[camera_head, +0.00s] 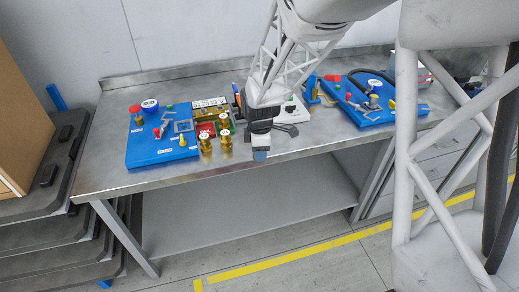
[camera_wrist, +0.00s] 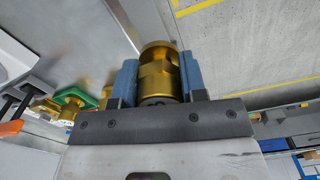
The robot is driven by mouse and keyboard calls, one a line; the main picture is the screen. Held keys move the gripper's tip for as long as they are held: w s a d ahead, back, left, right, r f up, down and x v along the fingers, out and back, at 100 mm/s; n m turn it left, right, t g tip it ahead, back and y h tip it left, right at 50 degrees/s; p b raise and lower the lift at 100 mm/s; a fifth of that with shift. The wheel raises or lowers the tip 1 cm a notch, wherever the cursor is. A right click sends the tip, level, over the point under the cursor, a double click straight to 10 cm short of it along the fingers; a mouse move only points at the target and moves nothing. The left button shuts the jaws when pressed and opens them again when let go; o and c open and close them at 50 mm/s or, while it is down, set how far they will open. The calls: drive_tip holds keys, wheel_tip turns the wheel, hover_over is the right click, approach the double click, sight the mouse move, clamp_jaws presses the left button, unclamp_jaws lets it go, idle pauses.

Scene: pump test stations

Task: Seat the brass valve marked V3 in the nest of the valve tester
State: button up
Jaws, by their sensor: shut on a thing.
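My gripper (camera_head: 260,155) is over the front part of the bench in the head view, with its blue fingertips low. In the wrist view my gripper (camera_wrist: 158,78) is shut on a brass valve (camera_wrist: 158,58), one blue finger on each side. No mark is readable on this valve, and my gripper hides it in the head view. Three other brass valves, one of them this front valve (camera_head: 205,143), stand left of my gripper by a red block. Blue test boards stand at left (camera_head: 150,150) and right (camera_head: 375,118). I cannot tell which station is the valve tester.
A white station (camera_head: 293,112) with a green button is partly hidden behind my arm. The steel bench (camera_head: 320,141) has bare room along its front, right of my gripper. Dark stacked trays (camera_head: 45,205) stand left of the bench. A grey box (camera_head: 462,65) is at back right.

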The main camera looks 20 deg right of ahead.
idle(0.4)
drive_tip(key=w+a+r+m, duration=0.1)
drive_tip(key=w+r+m, duration=0.3)
drive_tip(key=w, duration=0.5)
drive_tip(key=w+a+r+m, duration=0.1)
drive_tip(key=w+r+m, duration=0.4)
drive_tip(key=w, duration=0.4)
drive_tip(key=w+a+r+m, duration=0.1)
drive_tip(key=w+r+m, duration=0.3)
drive_tip(key=w, duration=0.5)
drive_tip(key=a+f+n, duration=0.3)
drive_tip(key=a+n, duration=0.3)
drive_tip(key=a, duration=0.4)
drive_tip(key=s+a+f+n, duration=0.1)
drive_tip(key=a+f+n, duration=0.3)
drive_tip(key=a, duration=0.5)
drive_tip(key=shift+s+a+f+n, duration=0.2)
drive_tip(key=shift+a+n, duration=0.2)
drive_tip(key=shift+n, duration=0.8)
drive_tip(key=shift+f, duration=0.2)
drive_tip(key=shift+f, duration=2.35)
drive_tip(key=shift+f, duration=0.75)
